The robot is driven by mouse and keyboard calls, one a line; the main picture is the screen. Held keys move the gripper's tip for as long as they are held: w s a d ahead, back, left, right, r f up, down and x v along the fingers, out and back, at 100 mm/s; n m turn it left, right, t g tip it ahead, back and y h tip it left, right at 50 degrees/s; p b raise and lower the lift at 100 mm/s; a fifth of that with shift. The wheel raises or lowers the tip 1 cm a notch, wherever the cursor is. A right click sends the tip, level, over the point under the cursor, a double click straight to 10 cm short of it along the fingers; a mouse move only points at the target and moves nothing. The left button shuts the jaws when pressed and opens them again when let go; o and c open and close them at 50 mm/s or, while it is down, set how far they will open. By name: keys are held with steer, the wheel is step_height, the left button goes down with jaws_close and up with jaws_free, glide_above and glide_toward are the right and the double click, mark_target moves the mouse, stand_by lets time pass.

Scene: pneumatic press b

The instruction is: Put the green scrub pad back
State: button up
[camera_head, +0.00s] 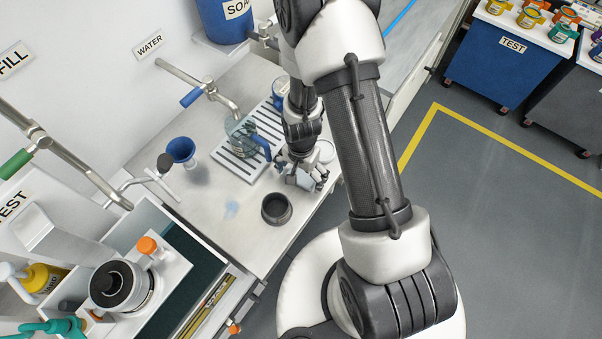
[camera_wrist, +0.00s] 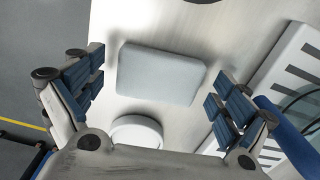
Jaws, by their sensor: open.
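A pale grey-blue rectangular pad (camera_wrist: 160,74) with rounded corners lies flat on the pale worktop in the wrist view. It looks more grey-blue than green. My gripper (camera_wrist: 158,92) is open, with one blue-padded finger on each side of the pad. A gap shows at the left finger; the right finger is close to the pad's edge, and I cannot tell if they touch. In the head view my gripper (camera_head: 306,180) is low over the worktop near its front edge and mostly hides the pad.
A white round dish (camera_head: 325,151) is close beside my gripper. A slotted drain rack (camera_head: 237,164) bears a clear jug (camera_head: 240,135) with a blue handle. A dark bowl (camera_head: 276,209) and blue funnel (camera_head: 181,151) stand nearby. The worktop (camera_head: 215,185) between them is partly clear.

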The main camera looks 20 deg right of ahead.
step_height(320, 180, up, 17)
steer(key=p, duration=0.5)
step_height(320, 180, up, 10)
steer(key=n+t, duration=0.1)
steer(key=n, duration=0.1)
glide_above(302, 175)
steer(key=s+r+n+t, duration=0.2)
steer(key=s+r+n, duration=0.45)
steer(key=r, duration=0.65)
steer(key=s+n+t+b, duration=0.1)
steer(key=s+b, duration=0.1)
steer(key=s, duration=0.7)
steer(key=shift+a+r+t+b, duration=0.2)
steer(key=shift+r+t+b, duration=0.1)
steer(key=shift+b, duration=0.05)
